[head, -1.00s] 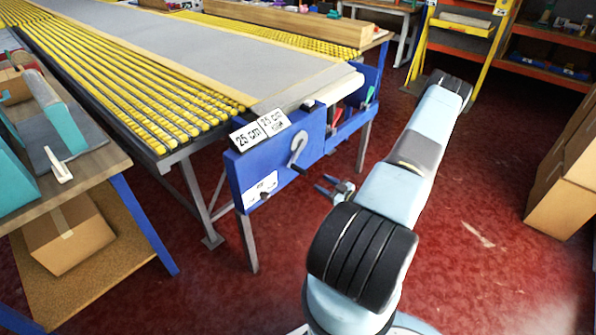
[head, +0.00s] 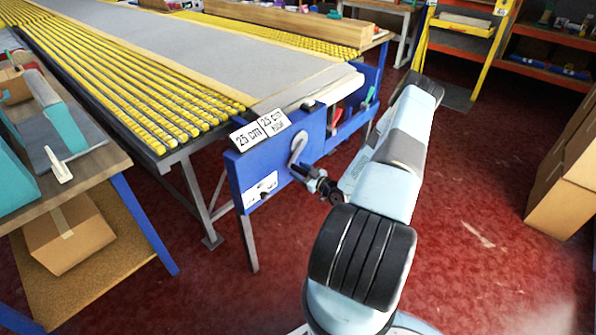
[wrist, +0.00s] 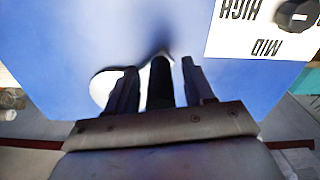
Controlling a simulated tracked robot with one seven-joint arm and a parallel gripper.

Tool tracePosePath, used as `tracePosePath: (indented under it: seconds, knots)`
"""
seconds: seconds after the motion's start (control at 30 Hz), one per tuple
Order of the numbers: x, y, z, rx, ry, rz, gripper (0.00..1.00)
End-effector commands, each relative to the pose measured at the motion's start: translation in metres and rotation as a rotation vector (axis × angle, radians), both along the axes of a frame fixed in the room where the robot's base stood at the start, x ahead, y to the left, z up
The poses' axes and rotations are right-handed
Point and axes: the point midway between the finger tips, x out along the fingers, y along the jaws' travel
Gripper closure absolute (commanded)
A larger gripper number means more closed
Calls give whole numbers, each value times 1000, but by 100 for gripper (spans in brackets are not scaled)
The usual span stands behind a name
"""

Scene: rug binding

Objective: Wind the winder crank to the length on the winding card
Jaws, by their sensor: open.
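The winder crank (head: 297,148) is a pale grey arm on the front of a blue panel, with a dark handle at its lower end. My gripper (head: 303,171) is at that handle. In the wrist view my gripper (wrist: 159,82) is open, and the black crank handle (wrist: 160,78) stands between its two fingers with gaps on both sides. The pale crank arm (wrist: 99,88) shows partly behind the left finger. The winding card (head: 247,136) reads 25 cm and stands on top of the panel, beside a second 25 cm card (head: 273,123) with smaller print below.
A black selector knob (wrist: 297,14) sits on a white plate marked HIGH and MID, right of my fingers in the wrist view. The blue panel (head: 240,170) is close ahead. A workbench (head: 110,170) is at left, cardboard boxes (head: 560,180) at right. Red floor between is open.

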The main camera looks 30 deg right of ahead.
Motion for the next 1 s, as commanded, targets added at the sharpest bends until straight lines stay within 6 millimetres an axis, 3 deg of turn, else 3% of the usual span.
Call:
tracePosePath:
  seconds: [0.47,1.0]
  knots:
    - [10,4,0,0,-1,0,48]
    - [10,4,0,0,0,0,100]
